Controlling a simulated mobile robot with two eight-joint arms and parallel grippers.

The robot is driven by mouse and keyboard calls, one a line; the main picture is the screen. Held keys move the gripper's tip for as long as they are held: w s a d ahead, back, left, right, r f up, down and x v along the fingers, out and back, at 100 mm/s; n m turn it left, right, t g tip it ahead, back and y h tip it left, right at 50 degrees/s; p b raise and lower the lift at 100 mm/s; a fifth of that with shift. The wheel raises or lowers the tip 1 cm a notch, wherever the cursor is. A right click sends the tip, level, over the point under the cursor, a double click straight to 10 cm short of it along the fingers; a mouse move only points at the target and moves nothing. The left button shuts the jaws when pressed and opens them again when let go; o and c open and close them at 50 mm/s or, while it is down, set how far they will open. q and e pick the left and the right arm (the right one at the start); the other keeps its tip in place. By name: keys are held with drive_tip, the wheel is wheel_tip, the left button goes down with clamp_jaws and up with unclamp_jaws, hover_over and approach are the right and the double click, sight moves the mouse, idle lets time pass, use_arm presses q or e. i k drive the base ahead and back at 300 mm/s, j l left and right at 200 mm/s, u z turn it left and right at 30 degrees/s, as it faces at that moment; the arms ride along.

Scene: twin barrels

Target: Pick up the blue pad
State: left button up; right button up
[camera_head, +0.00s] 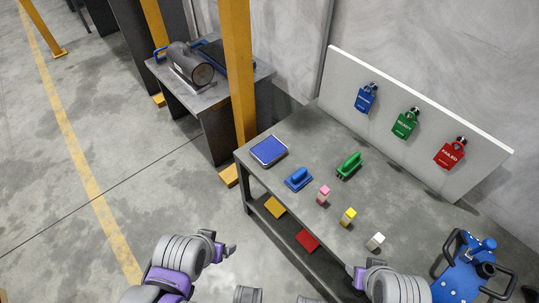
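The blue pad (269,149), a flat blue square in a grey case, lies at the far left corner of the workbench (300,215). A blue handled block (298,179) sits in front of it, to the right. My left gripper (229,250) is off the bench's left side, well short of the pad, with nothing visible in it; its finger opening is unclear. My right gripper (357,274) is by the bench's near edge, far from the pad and partly hidden by its own arm.
A green handled brush (349,165) and pink (323,195), yellow (348,217) and white (375,241) pieces stand on the bench. Yellow (275,206) and red (307,240) squares lie on the lower shelf. An orange post (238,75) rises behind the pad. A blue device (466,272) is at right.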

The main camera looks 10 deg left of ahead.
sight(301, 177)
drive_tip(key=i+j+z, duration=0.15)
drive_tip(key=j, duration=0.25)
drive_tip(key=i+j+z, duration=0.2)
drive_tip(key=j, duration=0.2)
drive_tip(key=i+j+z, duration=0.15)
drive_tip(key=j, duration=0.3)
drive_tip(key=j+z, duration=0.15)
drive_tip(key=j, duration=0.3)
drive_tip(key=i+j+z, duration=0.15)
drive_tip(key=j, duration=0.3)
